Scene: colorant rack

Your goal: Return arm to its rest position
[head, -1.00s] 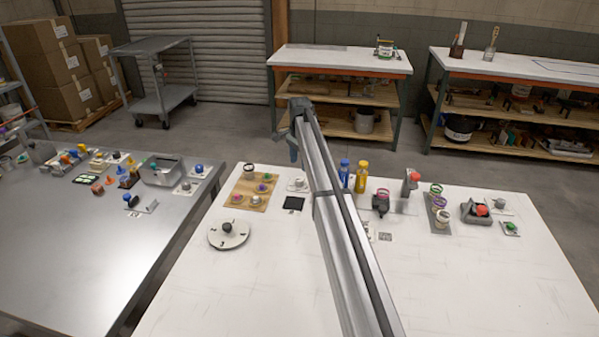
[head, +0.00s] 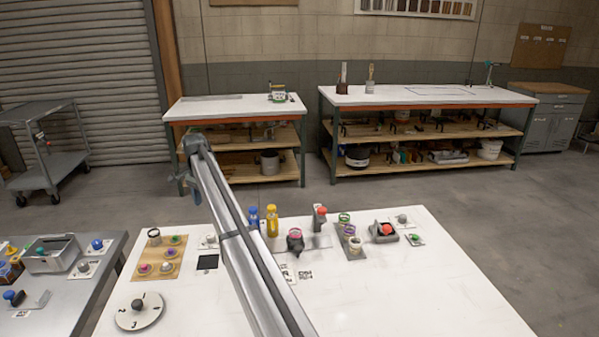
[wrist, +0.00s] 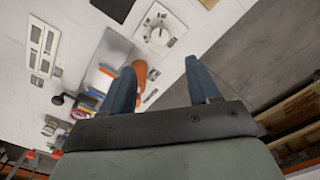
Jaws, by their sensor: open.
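My arm (head: 232,230) reaches out over the white table (head: 420,290), rising toward the table's far edge. My gripper (head: 184,184) is at its far end, small and partly hidden in the head view. In the wrist view my gripper (wrist: 160,70) shows two blue-grey fingers spread apart. Nothing is held between them.
On the white table stand the dial (head: 139,311), a wooden board with small pots (head: 150,272), a blue bottle (head: 253,216), a yellow bottle (head: 272,221) and a red-topped device (head: 320,218). A metal table (head: 75,290) is at left. Two workbenches (head: 235,108) (head: 425,97) stand behind.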

